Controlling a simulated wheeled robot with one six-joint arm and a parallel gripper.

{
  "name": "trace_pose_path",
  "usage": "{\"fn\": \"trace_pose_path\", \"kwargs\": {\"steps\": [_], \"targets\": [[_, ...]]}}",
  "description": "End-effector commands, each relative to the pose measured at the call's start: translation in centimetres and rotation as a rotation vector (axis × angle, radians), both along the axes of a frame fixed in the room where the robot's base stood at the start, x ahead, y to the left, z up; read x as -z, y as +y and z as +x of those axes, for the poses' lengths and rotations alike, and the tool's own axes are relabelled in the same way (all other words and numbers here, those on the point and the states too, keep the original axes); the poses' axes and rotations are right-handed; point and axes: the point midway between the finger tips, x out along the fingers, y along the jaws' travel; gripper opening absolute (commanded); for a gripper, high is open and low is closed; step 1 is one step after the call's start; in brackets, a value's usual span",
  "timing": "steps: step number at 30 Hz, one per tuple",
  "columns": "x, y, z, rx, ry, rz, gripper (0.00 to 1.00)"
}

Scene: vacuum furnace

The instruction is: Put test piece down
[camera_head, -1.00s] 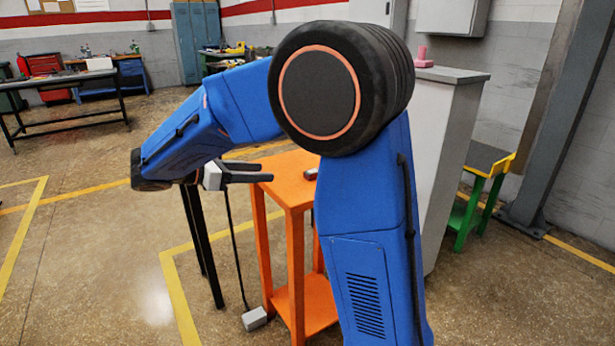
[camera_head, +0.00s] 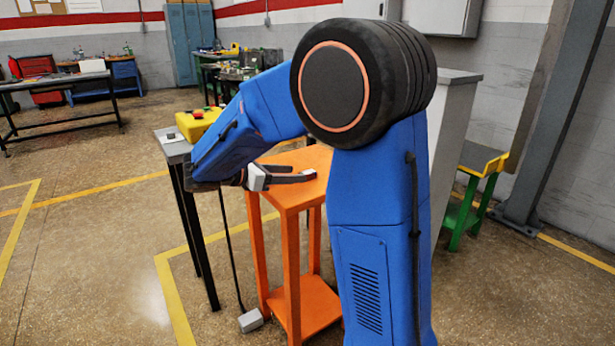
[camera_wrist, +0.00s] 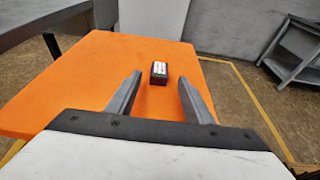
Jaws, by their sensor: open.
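The test piece seems to be the small dark block with a white and green top (camera_wrist: 159,72) lying on the orange table (camera_wrist: 70,85). The orange table (camera_head: 283,190) also shows in the head view. My gripper (camera_wrist: 160,77) is open, with the block between or just past its fingertips and a visible gap on each side. In the head view, my gripper (camera_head: 298,174) is low over the orange table top, pointing right. A small reddish spot near its tips may be the block, mostly hidden by the fingers.
A grey table with black legs (camera_head: 180,150) stands left of the orange table, with a yellow box with a red button (camera_head: 197,122) on it. A tall grey cabinet (camera_head: 452,120) and a green-and-yellow stand (camera_head: 478,175) are at right.

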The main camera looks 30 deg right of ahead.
Motion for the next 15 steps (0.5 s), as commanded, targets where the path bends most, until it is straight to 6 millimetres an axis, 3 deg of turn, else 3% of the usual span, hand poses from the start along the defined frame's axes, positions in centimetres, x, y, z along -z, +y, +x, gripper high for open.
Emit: {"fn": "trace_pose_path", "kwargs": {"steps": [9,15], "targets": [[0.9,-3.8,0.2,0.004,0.001,0.000,0.47],[1.1,-4.6,0.3,0.001,0.000,0.000,0.47]]}}
